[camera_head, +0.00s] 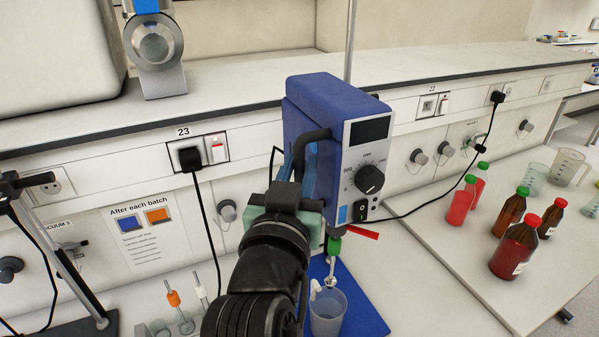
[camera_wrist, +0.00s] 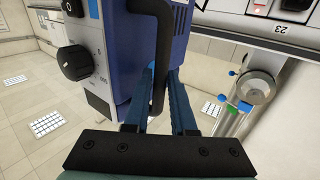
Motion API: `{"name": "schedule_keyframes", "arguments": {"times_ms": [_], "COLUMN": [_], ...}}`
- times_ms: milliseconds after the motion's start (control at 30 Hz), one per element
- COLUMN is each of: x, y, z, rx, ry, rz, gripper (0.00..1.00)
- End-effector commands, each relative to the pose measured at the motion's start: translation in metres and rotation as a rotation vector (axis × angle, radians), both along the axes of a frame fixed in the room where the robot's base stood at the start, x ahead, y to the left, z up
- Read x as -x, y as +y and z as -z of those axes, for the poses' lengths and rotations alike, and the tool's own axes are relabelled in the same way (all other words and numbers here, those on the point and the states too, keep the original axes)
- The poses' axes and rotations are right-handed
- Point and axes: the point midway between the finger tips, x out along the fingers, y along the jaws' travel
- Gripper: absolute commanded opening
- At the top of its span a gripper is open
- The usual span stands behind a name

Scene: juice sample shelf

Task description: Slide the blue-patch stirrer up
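The blue-patch stirrer (camera_head: 345,95) is a blue motor box with a grey front panel, a black dial and a small blue patch at the panel's lower left. It sits on an upright metal rod. Its side and dial also show in the wrist view (camera_wrist: 112,60). My gripper (camera_head: 306,165) is at its left side. In the wrist view, my blue fingers (camera_wrist: 162,78) lie on both sides of the black handle (camera_wrist: 160,40) and appear closed on it. The fingertip contact is partly hidden. A green chuck (camera_head: 334,245) hangs below the stirrer, above a clear beaker (camera_head: 327,318).
A red lever (camera_head: 362,232) sticks out under the stirrer. The beaker stands on a blue mat (camera_head: 367,313). A black cable runs from the stirrer to a wall socket. Bottles and beakers stand on the right bench (camera_head: 440,265). A shelf ledge (camera_head: 235,90) runs behind.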

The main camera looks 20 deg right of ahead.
Motion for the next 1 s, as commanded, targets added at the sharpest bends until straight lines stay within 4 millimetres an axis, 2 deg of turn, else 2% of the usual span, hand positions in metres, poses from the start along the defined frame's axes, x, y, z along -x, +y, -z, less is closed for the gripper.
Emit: {"name": "schedule_keyframes", "arguments": {"times_ms": [267,433,567,767,833,1000], "x": [0.000,0.009,0.027,0.066,0.073,0.090], "y": [0.000,0.006,0.018,0.042,0.046,0.056], "z": [0.003,0.007,0.008,0.008,0.001,-0.002], "rx": [-0.003,-0.003,-0.003,-0.003,-0.003,-0.002], "ry": [0.009,0.010,0.007,0.004,0.015,0.013], "rz": [0.001,0.000,-0.003,-0.004,-0.001,-0.002], "gripper": [0.31,0.31,0.31,0.31,0.31,0.31]}}
